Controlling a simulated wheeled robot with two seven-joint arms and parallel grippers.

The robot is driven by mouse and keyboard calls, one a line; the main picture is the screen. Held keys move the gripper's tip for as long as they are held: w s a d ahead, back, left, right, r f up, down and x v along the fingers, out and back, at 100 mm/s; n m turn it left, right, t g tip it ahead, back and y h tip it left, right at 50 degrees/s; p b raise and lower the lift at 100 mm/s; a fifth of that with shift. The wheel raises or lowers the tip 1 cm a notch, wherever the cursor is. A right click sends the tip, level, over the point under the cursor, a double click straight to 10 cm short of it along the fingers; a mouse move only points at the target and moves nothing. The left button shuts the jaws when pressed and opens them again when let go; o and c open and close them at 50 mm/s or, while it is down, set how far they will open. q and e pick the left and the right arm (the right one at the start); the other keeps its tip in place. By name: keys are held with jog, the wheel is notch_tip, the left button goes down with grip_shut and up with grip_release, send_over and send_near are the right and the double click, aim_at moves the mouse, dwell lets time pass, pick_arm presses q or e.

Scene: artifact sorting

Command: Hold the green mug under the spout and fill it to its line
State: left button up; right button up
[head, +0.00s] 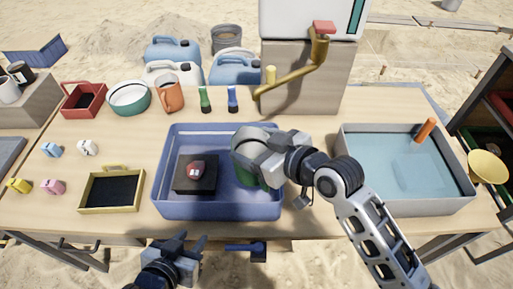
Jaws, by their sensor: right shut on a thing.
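The green mug (241,172) is mostly hidden behind my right gripper (262,160), which is shut on it. Both are over the right half of the blue basin (165,150); I cannot tell whether the mug touches its floor. The mug's line and inside are not visible. The brass spout (291,82) with a red handle (324,27) comes from the white tank (307,18) on a grey block, behind and right of the mug. The mug is not under its end. My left gripper (191,243) is open and empty in front of the table.
A water-filled grey tub (374,206) is at right. A yellow tray (84,208), an orange jug (170,95) and green and blue torches (205,99) are also on the table.

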aim_at(250, 132)
jog(key=shift+w+a+f, duration=0.1)
jog(key=shift+w, duration=0.1)
jog(key=shift+w+b, duration=0.95)
jog(key=shift+w, duration=0.5)
pick_arm(q)
jog(key=shift+w+d+f+n+t+h+b, duration=0.15)
jog(key=shift+d+f+b, duration=0.15)
jog(key=shift+f+b, duration=0.7)
jog(key=shift+w+d+f+n+t+h+b, duration=0.15)
jog(key=shift+d+f+b, duration=0.2)
jog(key=shift+b, duration=1.2)
pick_arm(e)
jog(key=w+d, duration=0.1)
jog(key=w, duration=0.7)
jog(key=shift+w, duration=0.25)
pick_arm(q)
jog(key=shift+s+a, duration=0.15)
jog(key=shift+c, duration=0.3)
